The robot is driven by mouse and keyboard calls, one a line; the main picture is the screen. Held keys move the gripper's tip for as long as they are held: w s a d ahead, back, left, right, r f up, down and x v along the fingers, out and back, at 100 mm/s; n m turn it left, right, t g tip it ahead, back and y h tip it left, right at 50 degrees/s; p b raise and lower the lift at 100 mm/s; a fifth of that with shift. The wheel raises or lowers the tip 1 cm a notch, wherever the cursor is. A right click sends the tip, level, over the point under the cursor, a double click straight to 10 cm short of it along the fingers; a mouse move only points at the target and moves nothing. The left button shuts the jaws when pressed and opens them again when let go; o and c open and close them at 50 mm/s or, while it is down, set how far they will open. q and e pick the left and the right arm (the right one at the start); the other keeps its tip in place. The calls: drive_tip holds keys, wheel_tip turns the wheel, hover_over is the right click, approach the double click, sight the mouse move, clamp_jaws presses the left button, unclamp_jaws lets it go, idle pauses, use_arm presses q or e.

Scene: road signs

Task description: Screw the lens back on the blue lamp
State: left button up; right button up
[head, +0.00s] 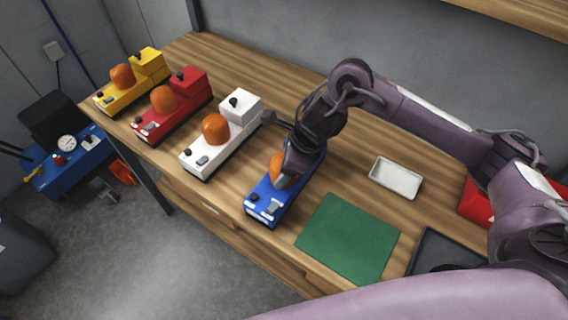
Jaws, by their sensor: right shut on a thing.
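The blue lamp (264,201) stands on the wooden bench, near its front edge, right of the white lamp. An orange lens (276,166) shows at the blue lamp, partly hidden behind my right gripper. My right gripper (290,172) reaches down over the blue lamp and is shut on the orange lens. The lens is at the lamp's top; I cannot tell whether it is seated or tilted. The back part of the blue lamp is hidden by the gripper and wrist. My left gripper is not in view.
White (208,150), red (155,118) and yellow (115,97) lamps with orange lenses stand in a row to the left. A green mat (348,238), a white tray (396,178), a dark tray (425,256) and a red object (476,203) lie to the right.

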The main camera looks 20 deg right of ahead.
drive_tip(key=shift+r+m+t, duration=0.1)
drive_tip(key=shift+m+t, duration=0.2)
drive_tip(key=shift+m, duration=0.3)
drive_tip(key=shift+r+m+h+p, duration=0.15)
drive_tip(key=shift+m+h+p, duration=0.35)
drive_tip(key=shift+m, duration=0.4)
drive_tip(key=shift+m+t+p, duration=0.5)
drive_tip(key=shift+m, duration=0.6)
